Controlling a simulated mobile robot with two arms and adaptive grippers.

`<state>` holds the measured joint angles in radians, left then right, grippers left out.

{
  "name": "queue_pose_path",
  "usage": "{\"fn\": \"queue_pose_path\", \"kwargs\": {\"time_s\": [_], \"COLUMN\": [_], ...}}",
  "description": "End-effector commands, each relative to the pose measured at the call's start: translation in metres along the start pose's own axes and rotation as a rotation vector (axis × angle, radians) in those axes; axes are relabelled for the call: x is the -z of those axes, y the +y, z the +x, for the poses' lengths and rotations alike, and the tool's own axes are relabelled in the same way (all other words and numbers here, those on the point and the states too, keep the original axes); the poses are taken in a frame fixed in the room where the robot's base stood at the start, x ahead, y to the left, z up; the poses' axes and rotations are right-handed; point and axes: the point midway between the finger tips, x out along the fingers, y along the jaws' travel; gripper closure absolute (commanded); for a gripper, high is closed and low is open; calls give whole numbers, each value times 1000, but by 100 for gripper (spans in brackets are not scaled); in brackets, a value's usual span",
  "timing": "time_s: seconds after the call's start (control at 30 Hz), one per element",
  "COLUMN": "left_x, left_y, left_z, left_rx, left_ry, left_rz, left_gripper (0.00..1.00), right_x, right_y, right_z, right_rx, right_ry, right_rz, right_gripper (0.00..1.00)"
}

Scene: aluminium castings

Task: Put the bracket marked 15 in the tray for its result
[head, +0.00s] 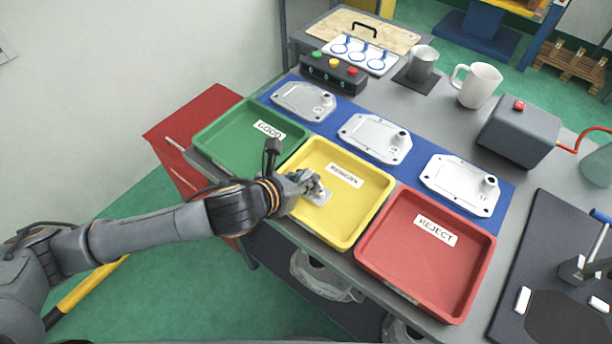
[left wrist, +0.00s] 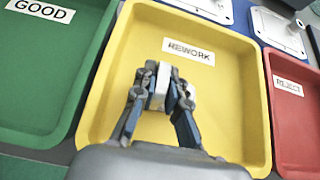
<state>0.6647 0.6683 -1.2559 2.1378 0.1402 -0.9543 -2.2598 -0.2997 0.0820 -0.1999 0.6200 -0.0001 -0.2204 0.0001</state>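My left gripper (head: 308,184) reaches in from the left over the yellow REWORK tray (head: 373,209). It is shut on a small pale grey bracket (head: 319,197), which shows partly below the fingers. In the left wrist view the fingers (left wrist: 160,92) close on the pale bracket (left wrist: 163,74) over the yellow floor. I cannot tell whether the bracket touches the tray floor, and no number on it is readable. The green GOOD tray (head: 226,139) is to the left and the red REJECT tray (head: 425,276) to the right; both are empty. My right gripper is not in view.
Three cast plates (head: 374,138) lie on a blue mat (head: 334,122) behind the trays. Behind stand a lamp box (head: 334,74), a metal cup (head: 422,63), a white jug (head: 480,85) and a grey box with a red crank (head: 518,130). A dark fixture board (head: 545,240) lies at right.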

Motion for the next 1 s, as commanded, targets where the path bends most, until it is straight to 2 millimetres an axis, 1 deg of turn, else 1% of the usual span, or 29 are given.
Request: {"fn": "queue_pose_path", "kwargs": {"time_s": [0.03,0.07,0.1,0.37,0.47,0.57,0.67,0.8,0.93,1.0], "left_x": [0,0,0,-1,-3,-2,-2,-2,-2,-6], "left_y": [0,0,0,0,0,0,0,0,0,0], "left_z": [0,0,0,0,-4,-17,-37,-69,-94,-108], "left_rx": [0,0,0,1,1,0,0,-1,0,-1], "left_ry": [0,0,0,0,0,0,-1,-1,0,3], "left_rz": [0,0,0,0,1,1,3,2,1,-1], "left_gripper": [75,69,67,67,67,67,67,67,67,67], "right_x": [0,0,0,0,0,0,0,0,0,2], "right_y": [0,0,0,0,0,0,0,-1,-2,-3], "right_z": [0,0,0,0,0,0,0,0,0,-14], "right_rx": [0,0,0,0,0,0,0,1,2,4], "right_ry": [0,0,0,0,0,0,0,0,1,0], "right_rz": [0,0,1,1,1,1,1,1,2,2], "right_gripper": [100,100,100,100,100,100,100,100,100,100]}}
